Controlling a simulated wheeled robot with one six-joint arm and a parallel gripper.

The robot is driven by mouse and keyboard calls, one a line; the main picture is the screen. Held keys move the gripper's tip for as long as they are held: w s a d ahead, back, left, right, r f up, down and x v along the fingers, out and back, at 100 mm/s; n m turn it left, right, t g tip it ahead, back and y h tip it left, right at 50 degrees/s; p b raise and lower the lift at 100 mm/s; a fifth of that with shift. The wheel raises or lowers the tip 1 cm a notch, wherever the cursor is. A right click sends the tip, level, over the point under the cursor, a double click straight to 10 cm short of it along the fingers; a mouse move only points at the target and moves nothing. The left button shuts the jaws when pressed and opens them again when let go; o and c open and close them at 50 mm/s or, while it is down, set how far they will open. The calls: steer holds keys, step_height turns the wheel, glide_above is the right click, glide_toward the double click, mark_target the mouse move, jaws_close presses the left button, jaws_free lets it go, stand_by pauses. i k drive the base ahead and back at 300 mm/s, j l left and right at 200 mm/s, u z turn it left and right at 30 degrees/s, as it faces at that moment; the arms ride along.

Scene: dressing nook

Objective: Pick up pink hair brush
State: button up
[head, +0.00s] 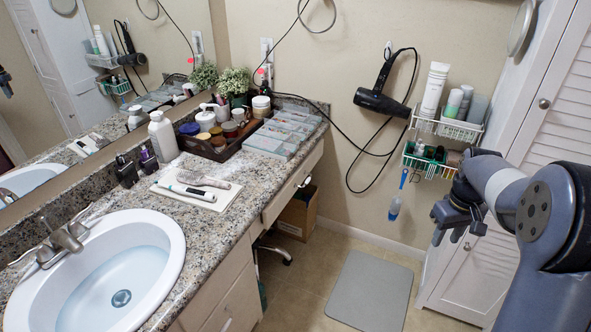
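A hair brush (203,180) with a pale pinkish-grey look lies on a white mat (228,198) on the granite counter, right of the sink. A white and dark green handheld item (187,192) lies just in front of it on the same mat. My gripper (459,236) hangs in the air at the right, in front of the white cabinet and far from the brush. Its fingers point down and look apart, with nothing visible between them.
The sink (98,270) holds water. Bottles (163,136), a dark tray of jars (219,149) and a clear organizer (284,134) stand behind the brush. A hair dryer (382,98) and wire baskets (447,127) hang on the wall. The floor around the grey mat (370,290) is clear.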

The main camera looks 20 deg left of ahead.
mark_target(188, 179)
steer(key=i+j+u, duration=0.1)
steer(key=u, duration=0.3)
steer(key=i+u, duration=0.1)
steer(key=u, duration=0.3)
steer(key=i+u, duration=0.1)
steer(key=u, duration=0.3)
steer(key=i+u, duration=0.1)
steer(key=u, duration=0.3)
steer(key=i+l+u, duration=0.25)
steer(key=i, duration=0.3)
steer(key=i+l+u, duration=0.25)
steer(key=i+l, duration=0.15)
steer(key=i, duration=0.1)
